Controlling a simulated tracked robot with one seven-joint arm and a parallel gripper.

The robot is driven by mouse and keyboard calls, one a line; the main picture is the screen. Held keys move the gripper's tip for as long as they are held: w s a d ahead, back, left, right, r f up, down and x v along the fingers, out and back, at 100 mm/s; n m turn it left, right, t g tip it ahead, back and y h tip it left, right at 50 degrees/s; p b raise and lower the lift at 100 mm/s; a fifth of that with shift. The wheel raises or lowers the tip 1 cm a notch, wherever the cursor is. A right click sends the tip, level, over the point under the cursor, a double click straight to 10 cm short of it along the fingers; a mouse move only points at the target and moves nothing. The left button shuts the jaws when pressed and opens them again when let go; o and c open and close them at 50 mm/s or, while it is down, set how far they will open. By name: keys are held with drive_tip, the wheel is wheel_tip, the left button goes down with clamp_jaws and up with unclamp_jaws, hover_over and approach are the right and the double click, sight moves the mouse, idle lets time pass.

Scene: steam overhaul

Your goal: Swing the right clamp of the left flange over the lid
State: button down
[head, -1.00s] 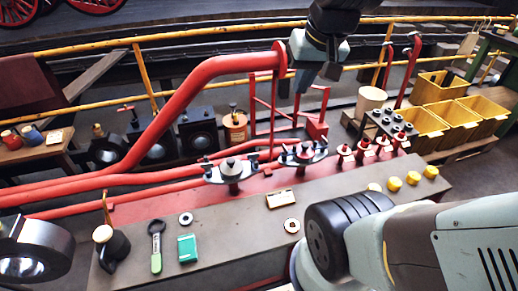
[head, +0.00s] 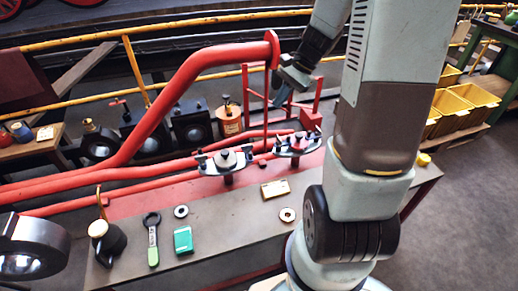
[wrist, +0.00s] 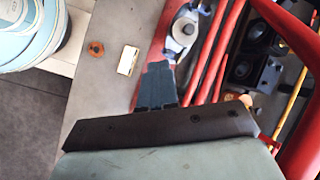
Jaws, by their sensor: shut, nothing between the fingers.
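The left flange (head: 226,170) stands on a short post on the bench, with a pale round lid (head: 226,159) on it. Its right clamp (head: 246,150) is a small dark piece at the flange's right end; I cannot tell its exact angle. A flange with a pale lid, apparently the left one, shows at the top of the wrist view (wrist: 185,30), partly cut off. My gripper (head: 277,101) is above and behind the flanges, right of the left one, and holds nothing. Its fingers (wrist: 158,86) are together in the wrist view.
The right flange (head: 297,148) stands close by. A thick red pipe (head: 165,110) and a red frame (head: 316,100) rise behind. A brass plate (head: 274,188), a washer (head: 287,214), a green box (head: 183,240) and a wrench (head: 152,240) lie on the bench.

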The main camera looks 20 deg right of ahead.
drive_tip(key=w+d+f+m+y, duration=0.1)
drive_tip(key=w+d+f+m, duration=0.1)
drive_tip(key=f, duration=0.7)
drive_tip(key=w+d+f+m+t+y, duration=0.1)
drive_tip(key=w+d+f+m+y, duration=0.1)
drive_tip(key=d+f+m, duration=0.3)
wheel_tip(320, 180, down, 5)
drive_tip(key=shift+w+r+m, duration=0.1)
drive_tip(key=shift+w+m, duration=0.1)
drive_tip(key=shift+m, duration=0.6)
drive_tip(key=a+r+x, duration=0.2)
drive_tip(key=x, duration=1)
drive_tip(key=shift+w+a+f, duration=0.2)
drive_tip(key=shift+a, duration=0.15)
